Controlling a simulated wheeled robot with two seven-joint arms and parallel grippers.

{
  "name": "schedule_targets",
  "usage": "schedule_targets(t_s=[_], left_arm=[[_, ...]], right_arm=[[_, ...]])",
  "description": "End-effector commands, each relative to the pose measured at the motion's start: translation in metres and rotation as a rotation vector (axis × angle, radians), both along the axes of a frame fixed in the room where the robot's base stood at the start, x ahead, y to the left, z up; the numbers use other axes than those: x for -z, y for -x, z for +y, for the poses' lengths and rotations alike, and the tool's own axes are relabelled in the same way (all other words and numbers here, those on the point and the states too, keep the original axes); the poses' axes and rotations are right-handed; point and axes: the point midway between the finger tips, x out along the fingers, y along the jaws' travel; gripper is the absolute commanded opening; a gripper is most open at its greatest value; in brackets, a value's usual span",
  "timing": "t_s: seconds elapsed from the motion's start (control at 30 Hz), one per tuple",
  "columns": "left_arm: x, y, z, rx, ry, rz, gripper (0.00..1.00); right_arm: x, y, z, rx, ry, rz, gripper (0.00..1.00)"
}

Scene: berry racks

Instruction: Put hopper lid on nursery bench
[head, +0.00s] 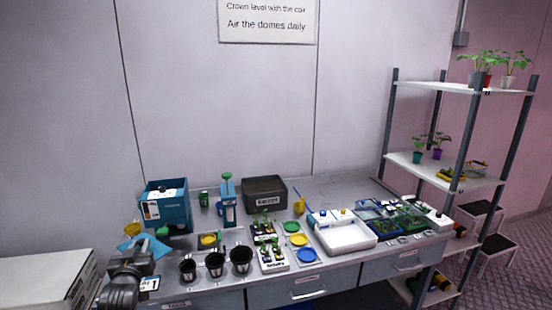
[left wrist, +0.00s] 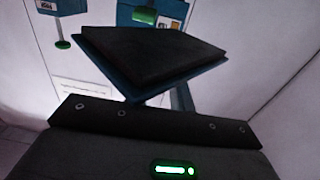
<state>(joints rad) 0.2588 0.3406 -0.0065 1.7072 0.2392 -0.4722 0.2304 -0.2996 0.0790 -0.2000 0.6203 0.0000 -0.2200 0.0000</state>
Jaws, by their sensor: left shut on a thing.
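The blue hopper lid (head: 155,246) is tilted at the left end of the nursery bench (head: 343,188), partly hidden behind my left gripper (head: 134,256). My left gripper is shut on the lid. In the left wrist view the lid (left wrist: 150,54) fills the upper middle, with a dark face and a blue edge. The blue hopper (head: 177,210) stands on the bench just behind and to the right of the gripper. I cannot tell whether the lid touches the bench. My right gripper is not in view.
Several black pots (head: 215,264) stand along the bench front, right of my gripper. A dark box (head: 264,193), a white tray (head: 345,235) and coloured dishes crowd the middle and right. A shelf rack (head: 440,170) with plants stands at the right. Bare bench shows at the back.

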Motion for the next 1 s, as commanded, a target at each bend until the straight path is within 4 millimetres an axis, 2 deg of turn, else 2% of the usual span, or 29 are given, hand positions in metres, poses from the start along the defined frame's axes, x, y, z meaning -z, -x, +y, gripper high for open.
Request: schedule_targets(t_s=[0.03,0.2,0.3,0.4,0.53,0.73,0.8,1.0], left_arm=[[0.008,0.011,-0.031,0.047,0.004,0.001,0.00],[0.015,0.060,-0.126,0.184,0.006,-0.003,0.00],[0.010,0.094,-0.169,0.240,0.008,-0.004,0.00],[-0.001,0.124,-0.198,0.275,0.008,-0.004,0.00],[-0.016,0.154,-0.220,0.299,0.006,-0.004,0.00],[-0.036,0.190,-0.236,0.309,0.004,-0.003,0.00],[-0.021,0.189,-0.235,0.310,-0.002,-0.001,0.00],[0.001,0.188,-0.235,0.310,-0.003,-0.002,0.00]], right_arm=[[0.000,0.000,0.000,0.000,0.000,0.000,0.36],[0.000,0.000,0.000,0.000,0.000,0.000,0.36],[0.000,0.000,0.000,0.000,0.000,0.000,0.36],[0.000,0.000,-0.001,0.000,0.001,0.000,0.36],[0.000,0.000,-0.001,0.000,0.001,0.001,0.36],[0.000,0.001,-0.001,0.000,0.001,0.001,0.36],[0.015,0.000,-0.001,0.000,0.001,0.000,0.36],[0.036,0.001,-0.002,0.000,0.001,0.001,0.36]])
